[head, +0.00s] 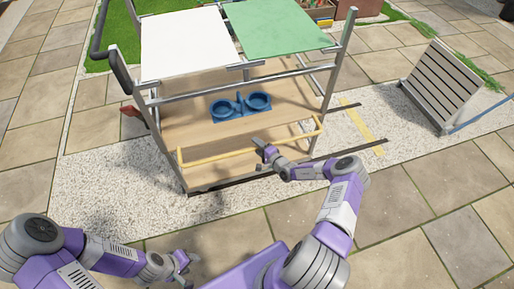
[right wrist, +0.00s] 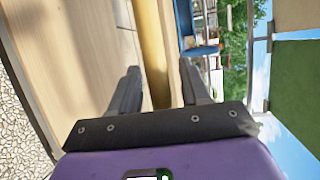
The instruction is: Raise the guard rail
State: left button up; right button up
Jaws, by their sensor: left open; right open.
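The guard rail is a thin yellow bar (head: 222,157) along the front of the wooden potting bench, low at the edge of its lower shelf. My right gripper (head: 262,149) is at the rail near its middle. In the right wrist view the rail (right wrist: 152,50) runs between the two spread fingers of my right gripper (right wrist: 157,85). The fingers stand apart on either side of it, and I cannot tell whether they touch it. My left gripper (head: 184,262) is open and empty, low over the paving, away from the bench.
The bench's wooden shelf (head: 185,125) holds a blue tray (head: 228,110) with two round cups. White (head: 185,45) and green (head: 275,30) panels lie on top. A slatted panel (head: 440,85) stands at right. Pale gravel (head: 100,190) surrounds the bench; the paving in front is clear.

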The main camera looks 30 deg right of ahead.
jog(key=shift+w, duration=0.2)
jog(key=shift+c, duration=0.4)
grip_shut()
